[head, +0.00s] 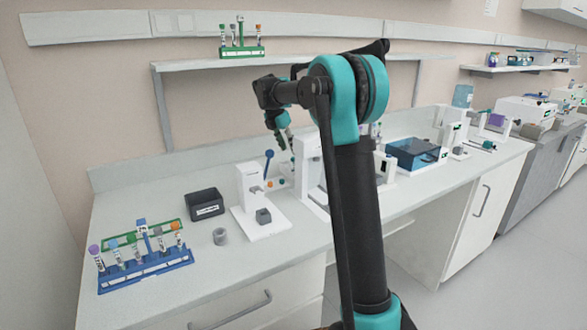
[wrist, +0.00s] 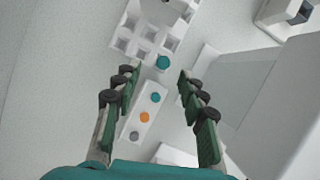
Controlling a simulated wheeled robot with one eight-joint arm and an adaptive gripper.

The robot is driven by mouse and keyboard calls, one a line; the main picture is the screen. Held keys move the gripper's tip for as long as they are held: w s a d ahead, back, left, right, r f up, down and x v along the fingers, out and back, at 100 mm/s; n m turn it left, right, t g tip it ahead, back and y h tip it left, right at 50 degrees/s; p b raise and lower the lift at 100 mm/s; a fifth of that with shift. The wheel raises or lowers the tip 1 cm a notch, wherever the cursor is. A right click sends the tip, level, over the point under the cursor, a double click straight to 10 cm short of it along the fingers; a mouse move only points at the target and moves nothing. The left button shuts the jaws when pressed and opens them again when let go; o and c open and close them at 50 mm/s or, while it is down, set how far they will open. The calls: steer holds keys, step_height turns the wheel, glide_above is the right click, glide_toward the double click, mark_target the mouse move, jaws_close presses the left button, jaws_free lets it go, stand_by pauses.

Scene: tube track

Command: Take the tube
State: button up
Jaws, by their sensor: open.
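Several capped tubes (head: 117,251) stand in a blue rack (head: 150,272) at the front left of the bench in the head view. A green rack (head: 115,243) stands just behind it. More tubes (head: 240,30) stand in another green rack (head: 242,52) on the wall shelf. My gripper (head: 287,143) hangs over the bench, right of the blue rack and apart from all these tubes. In the wrist view my gripper (wrist: 158,75) is open, with nothing between its fingers. Below it are a white holder with square openings (wrist: 125,42) and a white block with coloured buttons (wrist: 133,122).
A black box (head: 206,204), a small grey ring (head: 220,237) and a white device (head: 262,215) stand on the bench near the racks. The wall shelf (head: 190,64) overhangs the bench. The bench's front left is partly clear.

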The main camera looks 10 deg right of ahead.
mark_target(292, 158)
steer(key=shift+s+x, duration=0.1)
steer(key=shift+x, duration=1.9)
steer(key=shift+s+x, duration=0.15)
steer(key=shift+x, duration=1.8)
steer(key=shift+c, duration=0.4)
jaws_close()
